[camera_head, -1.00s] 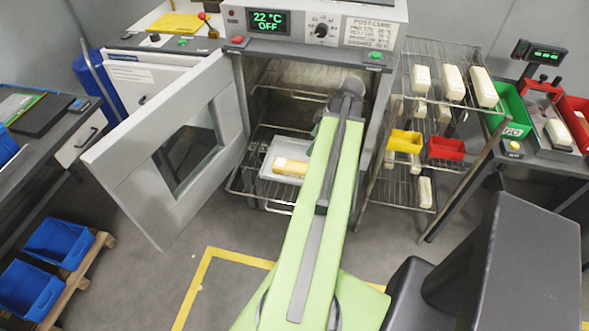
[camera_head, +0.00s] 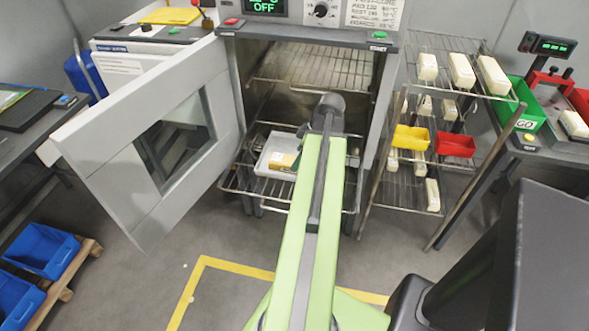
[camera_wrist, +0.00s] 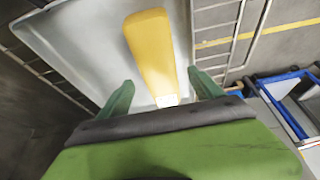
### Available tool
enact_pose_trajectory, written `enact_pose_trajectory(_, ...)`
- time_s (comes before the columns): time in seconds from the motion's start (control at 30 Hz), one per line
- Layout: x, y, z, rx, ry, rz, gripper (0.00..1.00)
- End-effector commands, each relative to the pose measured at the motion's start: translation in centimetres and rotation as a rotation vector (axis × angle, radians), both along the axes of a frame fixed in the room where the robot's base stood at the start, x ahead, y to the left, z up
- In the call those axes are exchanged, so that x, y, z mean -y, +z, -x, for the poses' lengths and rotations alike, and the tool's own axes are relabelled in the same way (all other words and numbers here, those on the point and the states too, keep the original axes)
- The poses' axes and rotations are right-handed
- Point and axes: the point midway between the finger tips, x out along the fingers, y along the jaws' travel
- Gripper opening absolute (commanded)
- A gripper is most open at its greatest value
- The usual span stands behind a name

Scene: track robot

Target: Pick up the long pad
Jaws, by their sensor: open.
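A long yellow pad (camera_wrist: 151,48) with a pale near end lies in a white tray (camera_wrist: 75,40) in the wrist view. In the head view the pad (camera_head: 283,161) and tray (camera_head: 264,158) sit on a lower wire rack inside the open oven, partly hidden by my arm. My gripper (camera_wrist: 158,92) is open, its two green fingers spread to either side of the pad's near end, with nothing visibly held. In the head view my arm hides most of the gripper.
The oven door (camera_head: 150,150) stands open at left. A wire shelf (camera_head: 470,95) with several pale pads, a yellow bin (camera_head: 410,137) and a red bin (camera_head: 454,145) stands at right. The oven's upper rack (camera_head: 315,65) is empty. Blue bins (camera_head: 42,248) lie at lower left.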

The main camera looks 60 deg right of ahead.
Motion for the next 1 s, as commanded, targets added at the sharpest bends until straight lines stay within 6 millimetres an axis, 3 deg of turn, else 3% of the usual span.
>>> enact_pose_trajectory(0.03, -0.1, -1.6, -0.3, 0.0, 0.001, 0.0, 0.76)
enact_pose_trajectory(0.2, -0.5, -4.0, -1.4, 0.0, 0.002, 0.001, 0.76)
enact_pose_trajectory(0.47, -0.5, -3.7, -1.5, 0.0, 0.0, 0.001, 0.75)
enact_pose_trajectory(0.9, -0.5, -3.7, -1.5, 0.0, -0.001, 0.001, 0.17)
enact_pose_trajectory(1.0, -0.5, -3.7, -1.4, 0.0, -0.001, 0.001, 0.09)
